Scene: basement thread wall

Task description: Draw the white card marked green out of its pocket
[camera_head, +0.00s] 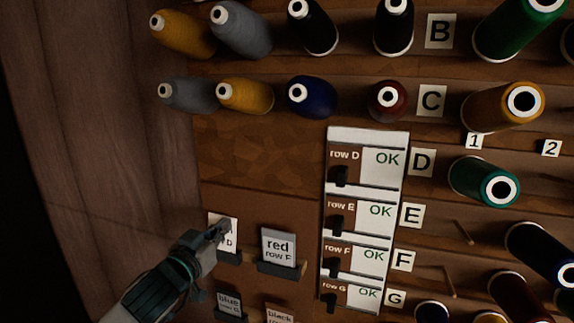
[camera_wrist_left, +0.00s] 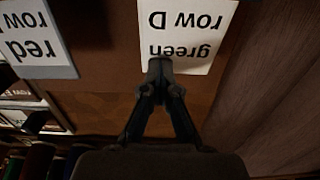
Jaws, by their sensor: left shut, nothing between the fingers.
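The white card marked "green row D" (camera_wrist_left: 188,22) shows upside down in the left wrist view, at the top. In the head view the card (camera_head: 216,222) stands in its dark pocket (camera_head: 229,256) at the lower left of the panel, mostly covered by my gripper. My left gripper (camera_head: 222,228) is in front of the card, with its fingertips (camera_wrist_left: 158,66) together over the card's upper edge by the word "green". It is shut with nothing between the fingers. I cannot tell whether the tips touch the card. My right gripper is not in view.
A "red row F" card (camera_head: 278,246) stands in a pocket just to the right. "Blue" (camera_head: 229,301) and "black" (camera_head: 279,315) cards are below. A white strip of OK labels with dark switches (camera_head: 335,223) is further right. Thread spools (camera_head: 244,96) fill the rows above and at right.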

